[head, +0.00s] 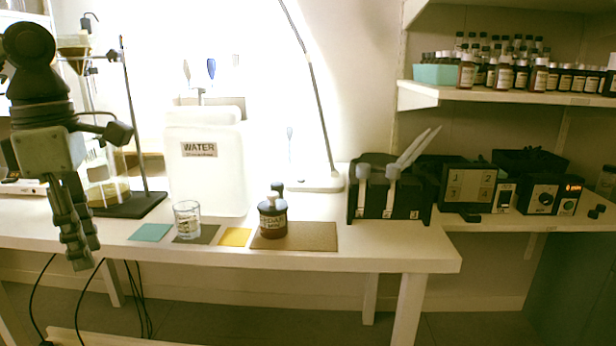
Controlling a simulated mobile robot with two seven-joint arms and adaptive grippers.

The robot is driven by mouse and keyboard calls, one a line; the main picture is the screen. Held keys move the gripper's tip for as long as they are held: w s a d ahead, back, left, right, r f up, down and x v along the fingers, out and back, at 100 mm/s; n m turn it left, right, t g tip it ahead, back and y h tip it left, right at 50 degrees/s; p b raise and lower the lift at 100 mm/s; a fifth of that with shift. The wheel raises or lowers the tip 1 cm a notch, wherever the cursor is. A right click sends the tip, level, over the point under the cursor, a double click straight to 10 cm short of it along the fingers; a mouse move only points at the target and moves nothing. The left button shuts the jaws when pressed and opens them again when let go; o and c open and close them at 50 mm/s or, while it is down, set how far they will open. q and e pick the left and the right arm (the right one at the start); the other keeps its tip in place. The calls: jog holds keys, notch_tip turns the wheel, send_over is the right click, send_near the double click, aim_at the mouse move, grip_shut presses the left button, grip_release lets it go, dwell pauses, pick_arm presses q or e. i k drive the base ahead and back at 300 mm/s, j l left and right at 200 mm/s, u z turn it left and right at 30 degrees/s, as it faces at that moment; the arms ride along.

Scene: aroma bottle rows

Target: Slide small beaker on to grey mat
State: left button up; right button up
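The small clear glass beaker (187,222) stands upright in the head view, left of centre on the table. Its base is over the left part of the dark grey mat (209,236), and the mat's right part is bare. I cannot tell whether the base is wholly inside the mat's left edge. My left gripper (82,258) hangs fingers down at the left, apart from the beaker, near the table's front edge. Its fingers overlap in this view, so its opening is unclear; I see nothing in it. My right gripper is not in view.
A teal mat (150,232) lies left of the beaker, a yellow mat (235,237) right of it. A dark bottle (272,222) stands on a brown mat (315,237). A white water container (207,175) stands close behind the beaker. A stand (130,204) is behind left.

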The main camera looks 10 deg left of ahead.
aim_at(187, 218)
jog(key=k+l, duration=0.15)
jog(key=k, duration=0.25)
jog(key=k+l, duration=0.2)
jog(key=k, duration=0.25)
